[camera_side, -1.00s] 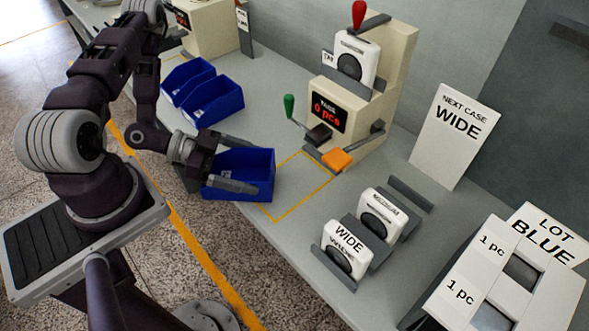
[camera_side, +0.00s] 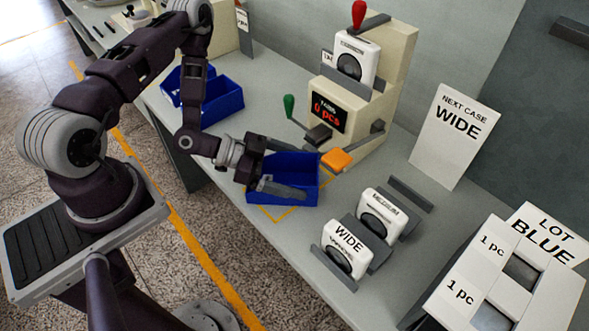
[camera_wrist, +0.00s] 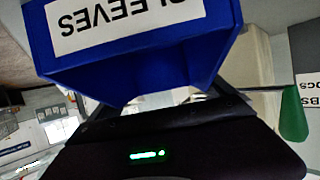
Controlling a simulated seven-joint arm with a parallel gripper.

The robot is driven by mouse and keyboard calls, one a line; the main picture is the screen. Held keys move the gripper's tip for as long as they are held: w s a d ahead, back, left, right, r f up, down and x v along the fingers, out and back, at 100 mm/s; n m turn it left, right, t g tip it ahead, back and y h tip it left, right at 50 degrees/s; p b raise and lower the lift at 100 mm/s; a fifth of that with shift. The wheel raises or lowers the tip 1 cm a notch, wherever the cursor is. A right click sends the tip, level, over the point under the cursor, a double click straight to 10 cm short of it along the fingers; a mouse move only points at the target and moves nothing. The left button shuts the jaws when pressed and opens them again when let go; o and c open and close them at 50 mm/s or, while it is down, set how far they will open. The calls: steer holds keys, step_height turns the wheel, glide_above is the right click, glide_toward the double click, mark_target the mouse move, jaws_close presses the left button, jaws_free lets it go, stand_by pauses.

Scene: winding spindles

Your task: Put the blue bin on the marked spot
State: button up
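The blue bin (camera_side: 300,168) is at the marked spot, a yellow outline (camera_side: 283,218) on the grey bench. My gripper (camera_side: 284,189) reaches in from the left and is shut on the bin's wall. In the wrist view the bin (camera_wrist: 130,62) fills the upper middle, its white SLEEVES label upside down. The fingertips are mostly hidden there.
The counter machine (camera_side: 345,115) with an orange pad (camera_side: 337,159) stands close behind the bin at right. WIDE (camera_side: 345,240) and MEDIUM (camera_side: 380,210) units stand in front right. Other blue bins (camera_side: 222,98) sit at back left, behind my arm.

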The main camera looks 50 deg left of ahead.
steer(key=shift+o, duration=0.2)
steer(key=shift+s+a+r, duration=0.1)
steer(key=shift+a+r, duration=0.05)
steer(key=shift+r, duration=0.05)
steer(key=v, duration=1.1)
steer(key=w+a+r+g+y, duration=0.25)
steer(key=w+a+y, duration=0.25)
steer(key=a+y, duration=0.25)
step_height(320, 180, up, 10)
steer(key=a+n+y, duration=0.2)
steer(key=a+y, duration=0.1)
steer(key=y, duration=0.1)
steer(key=s+d+r+n+g+h, duration=0.1)
steer(key=s+d+r+n+h, duration=0.1)
steer(key=s+d+r+n, duration=0.5)
steer(key=s+d+r, duration=0.5)
steer(key=s+d, duration=0.1)
steer(key=s, duration=0.3)
steer(key=shift+s+d+r, duration=0.25)
steer(key=shift+d+r, duration=0.1)
